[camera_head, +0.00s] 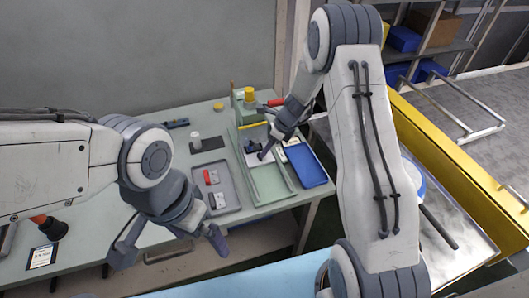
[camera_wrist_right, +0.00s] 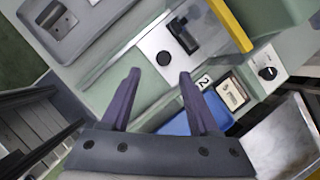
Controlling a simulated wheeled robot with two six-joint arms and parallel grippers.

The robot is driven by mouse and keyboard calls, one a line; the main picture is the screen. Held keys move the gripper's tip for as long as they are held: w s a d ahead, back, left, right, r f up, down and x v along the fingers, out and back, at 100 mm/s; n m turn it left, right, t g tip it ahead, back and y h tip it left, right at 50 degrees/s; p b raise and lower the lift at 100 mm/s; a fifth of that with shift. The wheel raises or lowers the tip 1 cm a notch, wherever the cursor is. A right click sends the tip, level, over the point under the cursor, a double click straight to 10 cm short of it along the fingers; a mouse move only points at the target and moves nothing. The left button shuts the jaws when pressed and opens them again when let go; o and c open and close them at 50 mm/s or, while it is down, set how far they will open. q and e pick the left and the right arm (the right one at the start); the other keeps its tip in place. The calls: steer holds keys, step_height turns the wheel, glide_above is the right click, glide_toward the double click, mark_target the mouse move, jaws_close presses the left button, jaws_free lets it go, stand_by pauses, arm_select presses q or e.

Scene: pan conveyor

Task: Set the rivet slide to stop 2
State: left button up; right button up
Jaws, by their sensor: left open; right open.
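A green railed fixture (camera_head: 246,177) stands on the bench, with a white plate (camera_head: 256,158) and a dark block across it. In the right wrist view the white plate (camera_wrist_right: 146,68) carries a round black knob (camera_wrist_right: 164,59) and the dark block (camera_wrist_right: 184,36). A label reading 2 (camera_wrist_right: 204,81) sits at the right. I cannot tell for sure which part is the rivet slide. My right gripper (camera_wrist_right: 158,73) is open over the plate, the knob showing between its fingertips; it also shows in the head view (camera_head: 270,148). My left gripper (camera_head: 168,245) is open and empty at the bench's front.
A grey tray (camera_head: 226,182) with small parts lies left of the fixture, a blue tray (camera_head: 306,166) right of it. A white box with a black dial (camera_wrist_right: 267,71) is beside the fixture. The yellow-edged conveyor is at right.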

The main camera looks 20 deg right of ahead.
steer(key=v, duration=0.5)
steer(key=shift+d+r, duration=0.1)
steer(key=shift+r, duration=0.05)
steer(key=shift+c, duration=0.4)
